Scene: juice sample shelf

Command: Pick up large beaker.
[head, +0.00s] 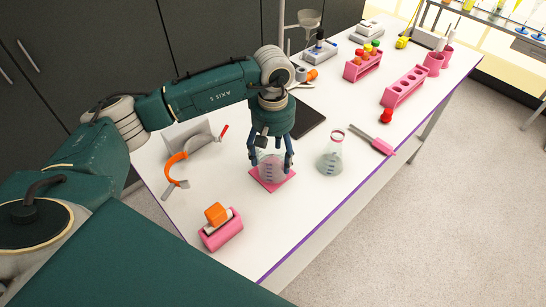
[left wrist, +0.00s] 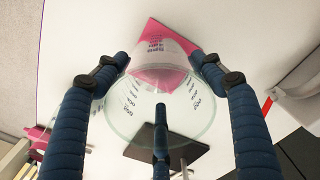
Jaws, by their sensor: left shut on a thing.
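The large beaker (head: 271,171) is clear glass with dark volume marks. In the head view it is at or just above a pink square mat (head: 268,186) on the white table; I cannot tell whether it touches the mat. My left gripper (head: 271,160) points straight down from above, its blue fingers shut around the beaker. In the left wrist view the fingers (left wrist: 160,90) surround the beaker (left wrist: 160,128) on several sides, with the pink mat (left wrist: 165,50) behind it. My right gripper is not in view.
An Erlenmeyer flask (head: 331,158) stands close to the right of the beaker. A pink block with an orange top (head: 221,230) is in front, and an orange-handled tool (head: 176,168) lies at the left. Pink tube racks (head: 405,88) stand farther back.

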